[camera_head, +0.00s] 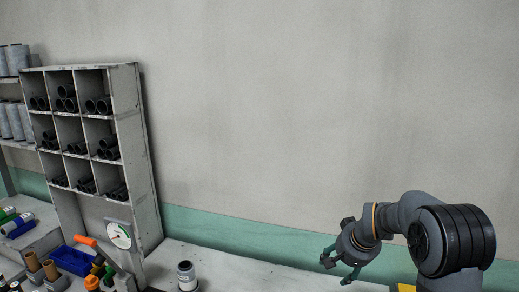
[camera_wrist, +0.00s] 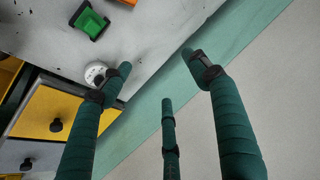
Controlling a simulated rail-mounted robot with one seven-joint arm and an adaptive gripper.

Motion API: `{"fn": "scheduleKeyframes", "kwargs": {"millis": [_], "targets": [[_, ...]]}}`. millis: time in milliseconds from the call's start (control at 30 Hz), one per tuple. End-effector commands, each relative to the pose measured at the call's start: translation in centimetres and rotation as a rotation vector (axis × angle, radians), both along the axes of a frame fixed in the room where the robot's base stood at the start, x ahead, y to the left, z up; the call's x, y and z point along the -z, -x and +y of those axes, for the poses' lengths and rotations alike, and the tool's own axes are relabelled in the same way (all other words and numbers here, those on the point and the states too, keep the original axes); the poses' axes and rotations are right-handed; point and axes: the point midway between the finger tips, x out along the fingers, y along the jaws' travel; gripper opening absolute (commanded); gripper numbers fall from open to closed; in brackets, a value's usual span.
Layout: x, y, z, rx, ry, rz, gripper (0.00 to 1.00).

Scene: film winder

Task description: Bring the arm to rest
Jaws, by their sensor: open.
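My gripper (camera_head: 337,272) is at the lower right of the head view, at the end of my bent grey arm. Its dark green fingers are spread apart with nothing between them. In the wrist view the gripper (camera_wrist: 158,72) shows three separate fingers over the bench edge and the green wall band. No finger visibly touches anything.
A grey pigeonhole shelf (camera_head: 127,150) with black tubes stands left. A dial gauge (camera_head: 119,235), blue tray (camera_head: 70,260) and canister (camera_head: 187,276) are on the bench (camera_head: 240,275). The wrist view shows a green block (camera_wrist: 90,22), white round item (camera_wrist: 96,72) and yellow drawer (camera_wrist: 60,112).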

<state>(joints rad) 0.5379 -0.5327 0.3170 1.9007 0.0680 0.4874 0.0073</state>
Motion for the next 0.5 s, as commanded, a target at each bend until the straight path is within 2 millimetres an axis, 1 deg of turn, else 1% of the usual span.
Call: {"fn": "scheduleKeyframes", "kwargs": {"millis": [33, 100, 400, 433, 500], "targets": [[0.4, 0.1, 1.2, -0.018, -0.005, 0.012, 0.61], [0.9, 0.4, 2.2, -0.029, -0.01, 0.03, 0.61], [2.6, 1.7, 5.6, -0.069, -0.03, 0.102, 0.61], [1.7, 2.0, 5.5, -0.074, -0.023, 0.101, 0.61], [1.0, 2.6, 5.5, -0.086, -0.011, 0.11, 0.61]]}}
